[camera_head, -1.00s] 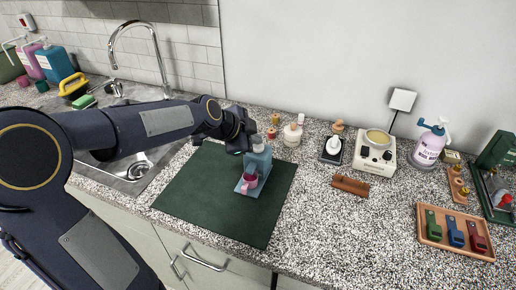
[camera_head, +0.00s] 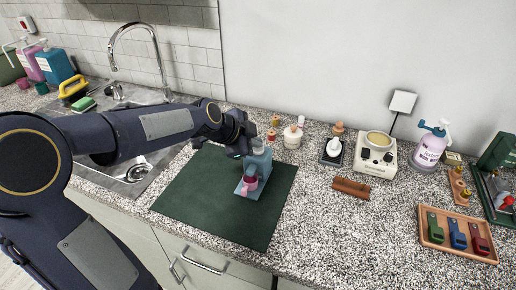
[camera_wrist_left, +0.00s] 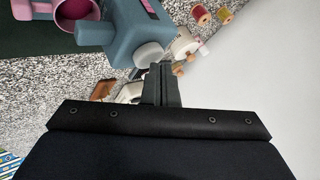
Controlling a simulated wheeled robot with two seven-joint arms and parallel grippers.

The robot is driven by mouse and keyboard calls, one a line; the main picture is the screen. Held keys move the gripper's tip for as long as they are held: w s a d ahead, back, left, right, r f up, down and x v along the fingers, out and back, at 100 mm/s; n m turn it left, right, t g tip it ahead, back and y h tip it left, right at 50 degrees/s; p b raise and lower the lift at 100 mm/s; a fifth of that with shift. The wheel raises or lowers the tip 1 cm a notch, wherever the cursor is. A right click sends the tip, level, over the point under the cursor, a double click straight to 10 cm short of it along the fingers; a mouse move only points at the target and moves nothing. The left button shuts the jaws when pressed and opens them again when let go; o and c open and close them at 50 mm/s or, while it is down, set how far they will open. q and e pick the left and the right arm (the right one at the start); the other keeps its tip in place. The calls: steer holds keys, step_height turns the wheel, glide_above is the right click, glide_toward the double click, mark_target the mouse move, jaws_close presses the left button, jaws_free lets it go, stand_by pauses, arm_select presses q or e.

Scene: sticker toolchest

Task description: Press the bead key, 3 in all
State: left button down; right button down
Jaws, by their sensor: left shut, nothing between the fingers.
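A blue-grey dispenser (camera_head: 262,163) stands on the dark green mat (camera_head: 215,205), with a pink cup (camera_head: 249,186) at its front. The wrist view shows the dispenser (camera_wrist_left: 110,33) and the pink cup (camera_wrist_left: 78,20) at the upper left. A pale round key (camera_wrist_left: 149,54) sits at the dispenser's end nearest my fingers. My left gripper (camera_head: 246,134) is at the dispenser's top, on its back left side. Its fingers (camera_wrist_left: 161,75) are shut and empty, close beside the key; I cannot tell whether they touch it. My right gripper is out of view.
Behind the dispenser are thread spools (camera_head: 275,121) and a white bottle (camera_head: 293,137). To the right are a brown block (camera_head: 351,187), a cream warmer (camera_head: 375,155) and a wooden tray (camera_head: 432,239). The sink (camera_head: 130,165) lies left. The mat's front is clear.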

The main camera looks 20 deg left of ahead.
arm_select(q)
steer(key=shift+f+b, duration=0.3)
steer(key=shift+b, duration=0.05)
steer(key=shift+r, duration=0.1)
stand_by(0.5)
steer(key=shift+r+p, duration=0.5)
steer(key=shift+r, duration=0.35)
steer(key=shift+r, duration=0.1)
steer(key=shift+r+p, duration=1.5)
steer(key=shift+r, duration=0.95)
steer(key=s+d+f+n+g, duration=0.1)
steer(key=s+f+n, duration=0.1)
steer(key=s+n, duration=0.3)
steer(key=s+d+f+n+g, duration=0.1)
steer(key=s+n, duration=0.4)
steer(key=s, duration=0.8)
steer(key=s+d+f+n+g, duration=0.1)
steer(key=s+d+f+n, duration=0.2)
steer(key=s, duration=0.6)
steer(key=shift+s+f+n+h, duration=0.3)
steer(key=shift+f+n, duration=0.2)
steer(key=shift+n, duration=0.4)
